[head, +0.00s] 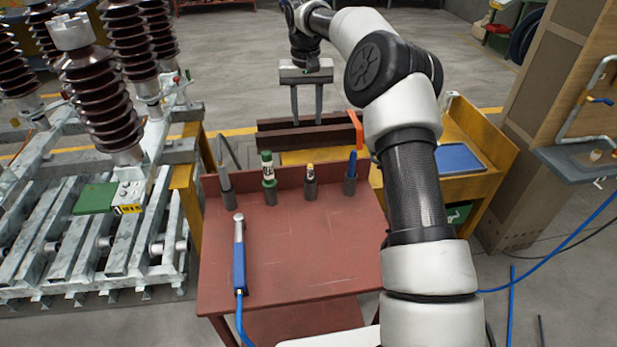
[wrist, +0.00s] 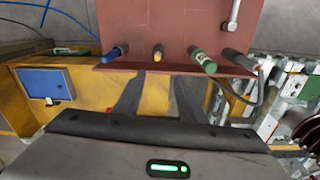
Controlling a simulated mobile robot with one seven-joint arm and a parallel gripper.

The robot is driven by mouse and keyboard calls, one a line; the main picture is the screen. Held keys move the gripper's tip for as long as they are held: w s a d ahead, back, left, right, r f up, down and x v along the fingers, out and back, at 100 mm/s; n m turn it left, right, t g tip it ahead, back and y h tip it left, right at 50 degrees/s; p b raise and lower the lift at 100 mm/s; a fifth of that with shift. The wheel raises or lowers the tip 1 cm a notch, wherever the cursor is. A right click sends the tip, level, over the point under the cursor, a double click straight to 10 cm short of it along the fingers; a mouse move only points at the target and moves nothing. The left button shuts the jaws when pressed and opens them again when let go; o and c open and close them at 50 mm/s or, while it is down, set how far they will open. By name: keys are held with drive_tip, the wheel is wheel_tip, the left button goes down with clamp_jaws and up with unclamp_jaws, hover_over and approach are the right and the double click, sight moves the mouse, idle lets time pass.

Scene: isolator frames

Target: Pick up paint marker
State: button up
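Several pen-like items stand in dark holders along the back edge of a red table (head: 290,240). A green-and-white marker (head: 268,169) with a dark green top stands second from left; it also shows in the wrist view (wrist: 203,60). A smaller yellow-topped item (head: 310,171) stands to its right, and a blue one (head: 352,165) further right. I cannot tell for certain which is the paint marker. My gripper (head: 306,120) is open and empty, its fingers pointing down beyond the table's back edge. In the wrist view the fingers (wrist: 158,78) point toward the holders, apart from them.
A grey tool (head: 224,165) with a cable stands in the leftmost holder. A blue-handled wrench-like tool (head: 239,260) lies on the table. A metal frame with brown insulators (head: 103,100) stands left. A yellow bench (head: 480,150) and brown beams (head: 300,135) lie behind the table.

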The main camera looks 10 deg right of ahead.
hover_over(311, 165)
drive_tip(key=shift+m, duration=0.3)
wheel_tip(311, 165, down, 14)
drive_tip(key=shift+r, duration=0.1)
drive_tip(key=shift+f+p, duration=0.4)
drive_tip(key=shift+f, duration=2.8)
clamp_jaws()
